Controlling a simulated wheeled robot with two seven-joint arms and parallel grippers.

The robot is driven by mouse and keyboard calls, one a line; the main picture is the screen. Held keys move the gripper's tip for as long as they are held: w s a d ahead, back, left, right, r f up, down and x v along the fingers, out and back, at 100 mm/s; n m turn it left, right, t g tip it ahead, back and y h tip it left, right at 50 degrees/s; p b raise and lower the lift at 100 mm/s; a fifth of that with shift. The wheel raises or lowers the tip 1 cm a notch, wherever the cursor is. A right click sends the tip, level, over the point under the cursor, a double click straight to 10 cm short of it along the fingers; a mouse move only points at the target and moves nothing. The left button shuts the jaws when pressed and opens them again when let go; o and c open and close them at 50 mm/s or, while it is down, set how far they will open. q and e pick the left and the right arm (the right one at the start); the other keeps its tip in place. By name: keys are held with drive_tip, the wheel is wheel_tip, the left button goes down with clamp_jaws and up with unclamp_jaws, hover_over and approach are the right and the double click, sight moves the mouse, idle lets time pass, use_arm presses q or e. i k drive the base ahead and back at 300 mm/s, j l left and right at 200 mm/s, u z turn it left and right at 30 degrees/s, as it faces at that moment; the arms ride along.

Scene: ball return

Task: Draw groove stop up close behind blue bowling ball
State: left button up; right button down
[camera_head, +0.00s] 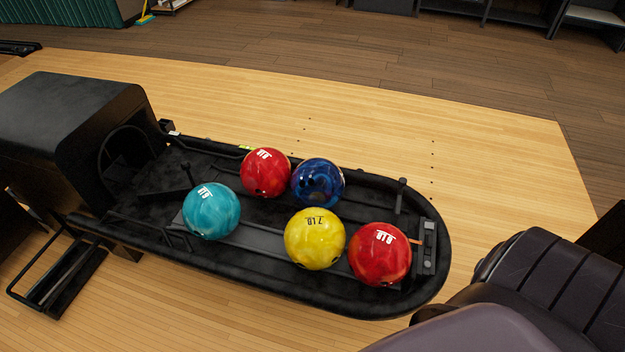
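The dark blue bowling ball (318,183) sits in the far groove of the black ball return (330,302). A red ball (265,172) is close on its left, seemingly touching it. A black upright post with a knob (401,195) stands at the right of the far groove, with a clear gap between it and the blue ball. Another thin black post (188,172) stands left of the red ball. I cannot tell for sure which post belongs to the groove stop. Neither of my grippers is in view.
A teal ball (211,211), a yellow ball (315,239) and a second red ball (380,254) lie along the near side. The black hood (70,115) closes the left end. A dark ridged shape (560,285) fills the lower right. Wood floor beyond is clear.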

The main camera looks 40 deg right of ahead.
sight(402, 181)
drive_tip(key=z, duration=1.8)
